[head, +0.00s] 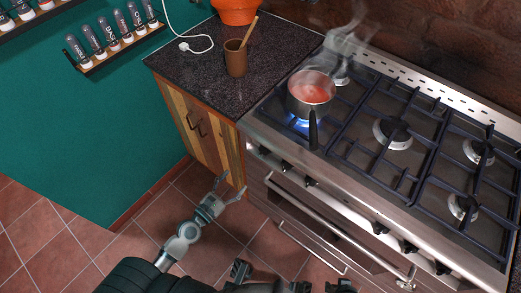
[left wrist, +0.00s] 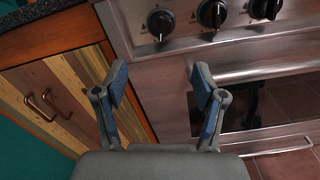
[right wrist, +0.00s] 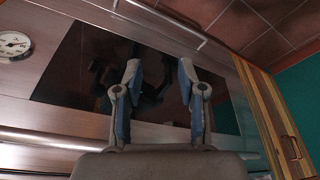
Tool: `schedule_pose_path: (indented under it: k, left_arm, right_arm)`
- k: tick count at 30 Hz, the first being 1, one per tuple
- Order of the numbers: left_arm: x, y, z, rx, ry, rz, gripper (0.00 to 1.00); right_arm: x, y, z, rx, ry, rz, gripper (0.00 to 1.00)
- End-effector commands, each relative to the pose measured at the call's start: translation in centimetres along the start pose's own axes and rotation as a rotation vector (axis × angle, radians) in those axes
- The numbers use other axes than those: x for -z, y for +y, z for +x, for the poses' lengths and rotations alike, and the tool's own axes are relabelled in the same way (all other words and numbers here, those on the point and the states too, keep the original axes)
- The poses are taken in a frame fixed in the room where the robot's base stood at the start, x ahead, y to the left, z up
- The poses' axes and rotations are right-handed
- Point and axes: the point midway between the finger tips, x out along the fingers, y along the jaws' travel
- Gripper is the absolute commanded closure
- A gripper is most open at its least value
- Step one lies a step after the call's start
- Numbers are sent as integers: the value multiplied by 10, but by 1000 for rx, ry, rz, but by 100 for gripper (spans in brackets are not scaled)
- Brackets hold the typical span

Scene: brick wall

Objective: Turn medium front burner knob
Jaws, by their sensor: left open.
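The stove's front panel carries a row of black knobs. Three at the left end show in the head view, including a left one (head: 264,150), a middle one (head: 286,165) and a right one (head: 311,181). In the left wrist view three knobs (left wrist: 212,14) line the top, beyond my fingertips. I cannot tell which knob is the medium front burner's. My left gripper (head: 230,188) is open and empty, below and left of the knobs, before the cabinet; its fingers (left wrist: 158,72) touch nothing. My right gripper (right wrist: 160,72) is open and empty before the dark oven window (right wrist: 85,70).
A steaming pot (head: 311,88) with red contents sits over a blue flame (head: 299,123) at the stove's left. The oven handle bar (head: 335,225) runs below the knobs. A wooden cabinet (head: 205,145) stands left, with a brown cup (head: 236,60) on its counter. Tiled floor (head: 110,245) is clear.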

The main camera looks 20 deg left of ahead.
Motion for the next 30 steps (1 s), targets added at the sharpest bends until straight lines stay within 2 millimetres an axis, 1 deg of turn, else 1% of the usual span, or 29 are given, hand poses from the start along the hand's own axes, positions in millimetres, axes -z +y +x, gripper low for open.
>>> schedule_pose_path:
  k: [1,2,3,5,9,13,15,18,21,24,30]
  left_arm:
    - [-6,1,10,-3,-6,-1,30]
    - [-6,1,16,-3,-5,0,30]
    - [-6,1,27,-5,-6,2,30]
    - [-6,0,42,-4,-5,2,30]
    - [-5,-3,77,-1,-3,3,30]
    - [-3,-4,106,0,0,5,30]
    - [-2,-3,120,0,0,5,30]
    - [0,-2,136,1,1,4,30]
    - [1,-2,147,0,1,4,30]
    - [1,-1,153,1,2,3,30]
    - [0,-2,156,1,2,5,30]
  right_arm:
    - [-8,2,-6,-3,-46,2,60]
    - [-14,3,-6,-4,-75,3,60]
    - [-13,3,5,-2,-70,2,60]
    - [-13,4,17,-1,-71,1,60]
    - [-15,4,34,2,-73,1,60]
    - [-16,4,39,3,-72,0,60]
    - [-15,4,39,1,-72,0,60]
    - [-15,3,38,0,-71,0,60]
    - [-15,3,36,-1,-71,0,60]
    - [-15,3,35,0,-72,1,60]
    - [-15,3,34,0,-73,1,60]
